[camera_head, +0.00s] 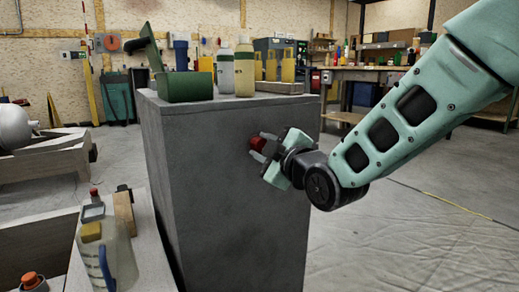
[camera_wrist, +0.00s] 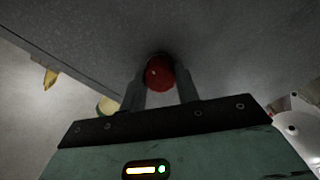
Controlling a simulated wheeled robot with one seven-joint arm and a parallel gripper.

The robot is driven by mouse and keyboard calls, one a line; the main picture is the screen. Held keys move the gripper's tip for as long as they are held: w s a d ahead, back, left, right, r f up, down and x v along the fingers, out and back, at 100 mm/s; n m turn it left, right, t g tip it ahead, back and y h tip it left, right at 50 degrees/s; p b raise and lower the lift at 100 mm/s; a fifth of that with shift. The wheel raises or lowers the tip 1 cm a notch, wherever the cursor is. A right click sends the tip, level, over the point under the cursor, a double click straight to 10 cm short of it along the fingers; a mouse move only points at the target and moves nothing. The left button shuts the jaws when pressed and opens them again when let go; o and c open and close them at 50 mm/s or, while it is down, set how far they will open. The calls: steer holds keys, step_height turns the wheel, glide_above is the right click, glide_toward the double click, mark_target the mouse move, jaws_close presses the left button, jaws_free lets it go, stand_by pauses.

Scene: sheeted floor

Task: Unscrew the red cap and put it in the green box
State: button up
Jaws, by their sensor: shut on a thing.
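The red cap (camera_head: 256,143) is at the side face of the grey block (camera_head: 222,200), near its upper right. It also shows in the wrist view (camera_wrist: 159,73), close against the grey surface. My gripper (camera_head: 260,147) reaches in from the right, shut on the red cap with a finger on each side of it. In the wrist view my gripper (camera_wrist: 160,82) has its fingertips at the cap's edges. Whether the cap still touches the block cannot be told. The green box (camera_head: 185,88) stands on the block's top at the left, its lid raised.
Bottles (camera_head: 244,70) stand on the block's top, right of the green box. A jug (camera_head: 108,255) with a small red top stands on a lower surface at the front left. A workbench (camera_head: 380,72) is at the back right. The sheeted floor (camera_head: 420,240) at right is clear.

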steer(key=n, duration=0.8)
steer(key=shift+n, duration=0.3)
steer(key=o, duration=1.2)
steer(key=shift+c, duration=1)
steer(key=m+b, duration=0.1)
steer(key=m, duration=1.8)
steer(key=shift+m, duration=0.3)
